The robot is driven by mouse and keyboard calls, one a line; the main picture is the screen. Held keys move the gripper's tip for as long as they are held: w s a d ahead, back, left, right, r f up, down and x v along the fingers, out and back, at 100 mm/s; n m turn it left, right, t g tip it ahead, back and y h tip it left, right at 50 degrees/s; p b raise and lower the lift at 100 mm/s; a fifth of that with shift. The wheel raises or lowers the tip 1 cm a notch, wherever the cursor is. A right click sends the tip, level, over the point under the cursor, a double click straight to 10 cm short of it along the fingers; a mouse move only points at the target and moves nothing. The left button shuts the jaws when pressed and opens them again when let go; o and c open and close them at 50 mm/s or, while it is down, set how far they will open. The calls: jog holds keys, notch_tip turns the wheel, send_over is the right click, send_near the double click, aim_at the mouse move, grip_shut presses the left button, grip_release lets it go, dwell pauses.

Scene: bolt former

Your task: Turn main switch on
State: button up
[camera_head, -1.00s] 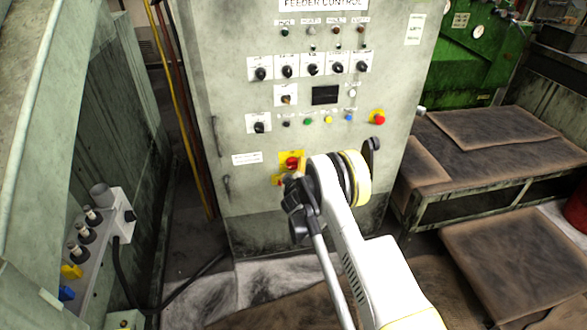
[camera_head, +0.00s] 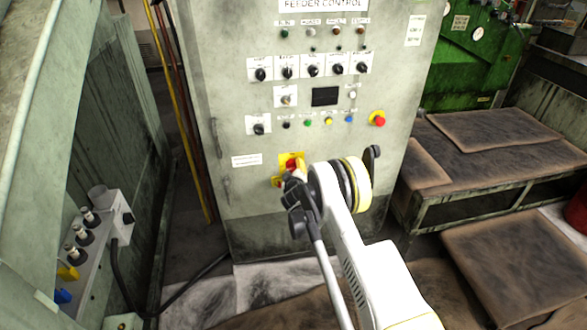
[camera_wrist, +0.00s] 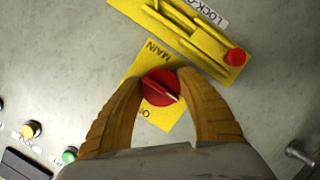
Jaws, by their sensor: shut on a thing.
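The main switch is a red rotary knob (camera_wrist: 161,87) on a yellow plate (camera_wrist: 150,62) marked "MAIN". In the wrist view my gripper (camera_wrist: 162,82) has its two orange fingers closed on either side of the red knob. A light line on the knob points to the lower right. In the head view the yellow plate (camera_head: 285,159) shows low on the control cabinet, with the knob partly hidden behind my gripper (camera_head: 291,180).
The grey "FEEDER CONTROL" cabinet (camera_head: 240,100) carries several black selector knobs and a red emergency button (camera_head: 377,118). A yellow lockout bracket (camera_wrist: 195,35) with a red end sits beside the switch. A bench (camera_head: 490,150) stands at the right.

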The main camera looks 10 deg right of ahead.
jog(key=m+y, duration=0.1)
jog(key=m, duration=0.2)
jog(key=shift+y, duration=0.3)
jog(key=m+y, duration=0.2)
jog(key=m, duration=0.2)
jog(key=m+y, duration=0.1)
jog(key=m, duration=0.2)
jog(key=shift+y, duration=0.4)
jog(key=shift+a+m+t+y, duration=0.1)
jog(key=shift+m+t+y, duration=0.5)
jog(key=shift+m, duration=1)
jog(key=o, duration=1.2)
